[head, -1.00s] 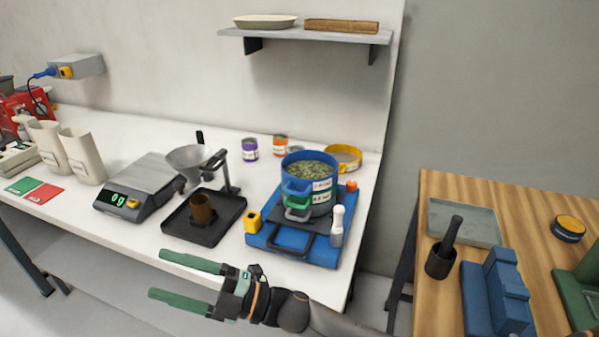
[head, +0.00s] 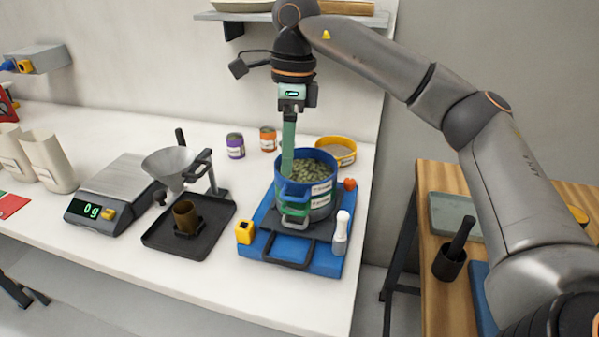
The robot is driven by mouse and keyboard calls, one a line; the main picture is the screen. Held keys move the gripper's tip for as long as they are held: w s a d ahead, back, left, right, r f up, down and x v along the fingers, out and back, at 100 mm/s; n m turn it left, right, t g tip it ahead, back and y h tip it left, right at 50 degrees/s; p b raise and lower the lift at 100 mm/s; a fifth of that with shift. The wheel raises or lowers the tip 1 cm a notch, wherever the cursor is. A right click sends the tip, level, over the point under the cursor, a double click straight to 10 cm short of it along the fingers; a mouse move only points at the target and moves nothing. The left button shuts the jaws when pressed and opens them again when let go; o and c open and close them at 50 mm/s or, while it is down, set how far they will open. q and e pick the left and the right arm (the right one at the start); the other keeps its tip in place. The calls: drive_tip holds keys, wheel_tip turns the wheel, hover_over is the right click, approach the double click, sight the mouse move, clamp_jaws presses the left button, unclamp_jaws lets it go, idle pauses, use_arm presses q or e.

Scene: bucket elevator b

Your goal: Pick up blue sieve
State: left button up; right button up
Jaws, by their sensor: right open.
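The blue sieve (head: 322,191) is the top ring of a stack in the head view, with green leafy bits inside and a blue handle at its front left. A green-handled sieve (head: 294,211) sits beneath it. The stack stands on a blue shaker base (head: 322,258). My right gripper (head: 288,165) points down from above at the sieve's left rim. Its green fingers line up one behind the other, so the gap hardly shows. It is open; whether it touches the rim I cannot tell. My left gripper is not in view.
A funnel stand (head: 172,165) over a black tray (head: 160,243) and a scale (head: 112,190) stand left of the stack. A yellow sieve (head: 338,150) and small jars (head: 268,138) are behind. A shelf (head: 232,17) hangs above. A white-topped bottle (head: 341,228) stands at front right.

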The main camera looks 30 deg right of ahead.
drive_tip(key=d+r+h, duration=0.1)
drive_tip(key=d+r, duration=0.1)
drive_tip(key=d, duration=0.2)
drive_tip(key=b, duration=0.2)
hover_over(304, 187)
wheel_tip(304, 187, down, 6)
drive_tip(key=shift+m, duration=0.3)
drive_tip(key=shift+s+a+f, duration=0.15)
drive_tip(key=shift+s+f, duration=0.05)
drive_tip(key=shift+f, duration=0.8)
drive_tip(key=shift+s+a+f, duration=0.1)
drive_tip(key=shift+s+f, duration=0.05)
drive_tip(key=shift+f, duration=0.8)
drive_tip(key=shift+s+a+f, duration=0.15)
drive_tip(key=shift+s+f, duration=0.05)
drive_tip(key=shift+f, duration=0.8)
drive_tip(key=shift+c, duration=0.2)
drive_tip(key=shift+r, duration=0.1)
clamp_jaws()
